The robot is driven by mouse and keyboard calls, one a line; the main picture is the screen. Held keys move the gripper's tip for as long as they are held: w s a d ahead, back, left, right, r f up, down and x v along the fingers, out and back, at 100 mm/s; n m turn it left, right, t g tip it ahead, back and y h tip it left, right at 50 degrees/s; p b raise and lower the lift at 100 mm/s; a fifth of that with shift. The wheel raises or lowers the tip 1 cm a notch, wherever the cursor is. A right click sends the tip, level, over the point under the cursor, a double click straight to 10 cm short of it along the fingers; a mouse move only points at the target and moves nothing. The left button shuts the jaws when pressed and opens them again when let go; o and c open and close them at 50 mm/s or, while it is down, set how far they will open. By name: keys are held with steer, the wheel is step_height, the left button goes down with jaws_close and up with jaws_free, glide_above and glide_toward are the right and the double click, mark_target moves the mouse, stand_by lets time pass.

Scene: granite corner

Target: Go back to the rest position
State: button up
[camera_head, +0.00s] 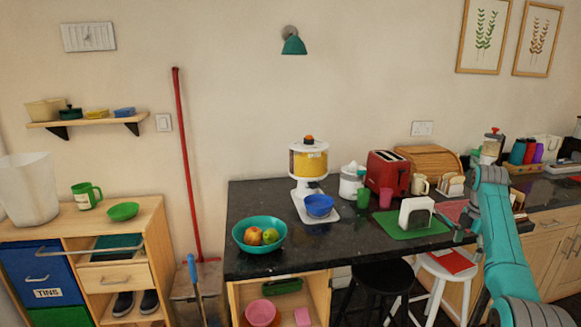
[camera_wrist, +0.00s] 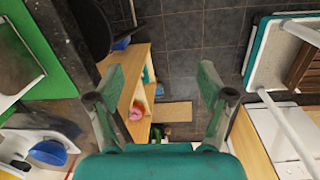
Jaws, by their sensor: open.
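My gripper (camera_wrist: 161,82) is open and empty in the wrist view. Its two fingers stand wide apart, with the dark tiled floor and a wooden shelf unit beyond them. Nothing lies between the fingertips. In the head view my teal arm rises at the right, in front of the counter; the fingers cannot be made out clearly there.
The dark counter (camera_head: 285,192) holds a fruit bowl (camera_head: 260,249), a blue bowl (camera_head: 319,206), a red toaster (camera_head: 388,173) and a white napkin holder (camera_head: 416,212) on a green mat (camera_head: 393,230). A black stool (camera_head: 384,276) and white stool (camera_head: 447,266) stand near my arm.

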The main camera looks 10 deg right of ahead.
steer(key=s+a+f+m+t, duration=0.1)
steer(key=a+f, duration=0.4)
steer(key=f, duration=0.5)
steer(key=a+f+m+t+h, duration=0.15)
steer(key=a+f, duration=0.35)
steer(key=f, duration=0.5)
steer(key=s+a+f+m+t, duration=0.15)
steer(key=a+f, duration=0.35)
steer(key=f, duration=0.5)
steer(key=s+a+f+m+t, duration=0.2)
steer(key=s+a+f+m, duration=0.2)
steer(key=s+a+f, duration=1)
steer(key=s+a+r+m+t, duration=0.1)
steer(key=s+a+r+m, duration=0.2)
steer(key=s, duration=0.5)
steer(key=s+a+r+t, duration=0.2)
steer(key=s+a, duration=0.4)
steer(key=s, duration=0.2)
steer(key=s+a+r+m+t, duration=0.1)
steer(key=s+a+r+m, duration=0.2)
steer(key=s, duration=0.5)
steer(key=s+a+r+m+t+y, duration=0.1)
steer(key=s+a+r+t, duration=0.1)
steer(key=s+r, duration=0.6)
steer(key=s+a+r+m+t+y, duration=0.1)
steer(key=s+r, duration=0.6)
steer(key=r, duration=0.7)
steer(key=shift+s+a+r+m+t, duration=0.35)
steer(key=shift+a+m+t, duration=0.15)
steer(key=shift+a, duration=0.55)
